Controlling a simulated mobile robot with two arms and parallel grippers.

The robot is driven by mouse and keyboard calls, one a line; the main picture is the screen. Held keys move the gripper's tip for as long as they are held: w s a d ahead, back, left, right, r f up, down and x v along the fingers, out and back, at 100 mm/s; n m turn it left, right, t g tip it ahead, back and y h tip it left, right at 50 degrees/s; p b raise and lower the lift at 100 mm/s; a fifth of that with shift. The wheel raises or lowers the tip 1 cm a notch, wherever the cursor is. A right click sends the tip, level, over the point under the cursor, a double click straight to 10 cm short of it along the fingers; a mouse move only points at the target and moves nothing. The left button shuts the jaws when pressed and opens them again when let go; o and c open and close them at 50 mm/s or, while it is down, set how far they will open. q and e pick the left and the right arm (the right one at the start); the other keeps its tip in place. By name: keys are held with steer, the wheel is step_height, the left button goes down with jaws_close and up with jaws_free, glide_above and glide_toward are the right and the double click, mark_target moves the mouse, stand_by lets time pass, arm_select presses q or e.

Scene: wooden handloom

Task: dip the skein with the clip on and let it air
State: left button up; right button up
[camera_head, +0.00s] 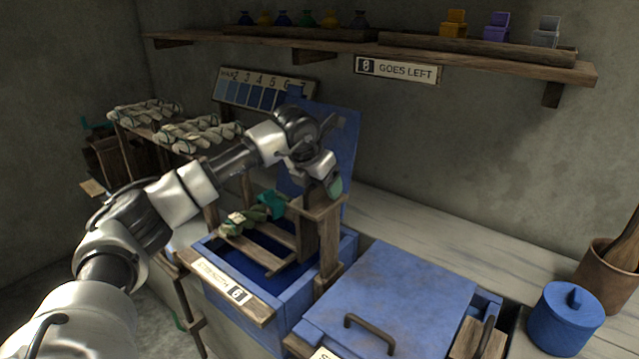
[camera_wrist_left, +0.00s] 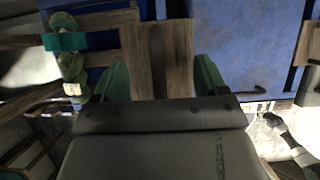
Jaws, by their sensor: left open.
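A pale green skein (camera_head: 238,222) with a teal clip (camera_head: 270,204) lies on a wooden slatted rack (camera_head: 262,238) over the open blue vat (camera_head: 348,246). The clipped skein also shows at the left of the left wrist view (camera_wrist_left: 68,65). The vat's dark inside shows below the slats; its front label ends in 6. My left gripper (camera_head: 334,187) is open and empty over the wooden upright (camera_head: 305,232) at the rack's right. In the left wrist view (camera_wrist_left: 155,82) this wood appears between its green fingertips; contact cannot be told.
Several more skeins (camera_head: 195,134) hang on a stand behind my left arm. A blue lid (camera_head: 390,295) with a handle covers a vat to the right. A blue lidded pot (camera_head: 563,318) stands further right.

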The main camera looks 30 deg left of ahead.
arm_select(q)
steer(key=o, duration=0.5)
steer(key=shift+c, duration=0.2)
step_height(320, 180, up, 7)
steer(key=p, duration=0.5)
steer(key=shift+p, duration=0.35)
steer(key=shift+f, duration=0.1)
